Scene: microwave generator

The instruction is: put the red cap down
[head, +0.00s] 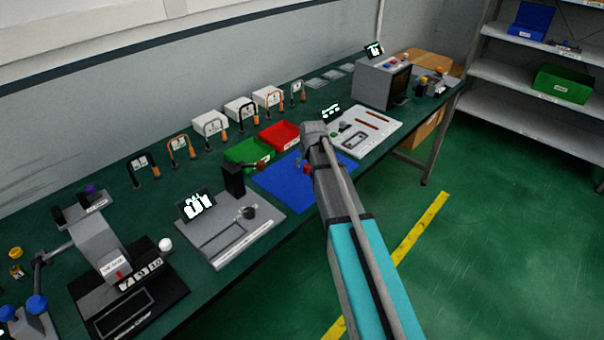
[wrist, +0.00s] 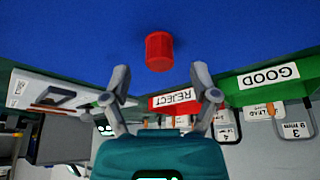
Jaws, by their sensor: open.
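The red cap (wrist: 159,51) is on the blue mat (wrist: 60,30), seen in the wrist view just beyond the fingertips. In the head view a small part of the red cap (head: 307,169) shows beside my arm, over the blue mat (head: 285,190). My gripper (wrist: 162,74) is open, with one finger on each side of the cap's line and a clear gap to it. No finger touches the cap in the wrist view. My arm covers much of the gripper in the head view.
A red REJECT bin (head: 280,136) and a green GOOD bin (head: 247,151) stand behind the mat. A grey tray (head: 225,240) with a black block lies left, and a white tray (head: 365,130) lies right. The mat around the cap looks clear.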

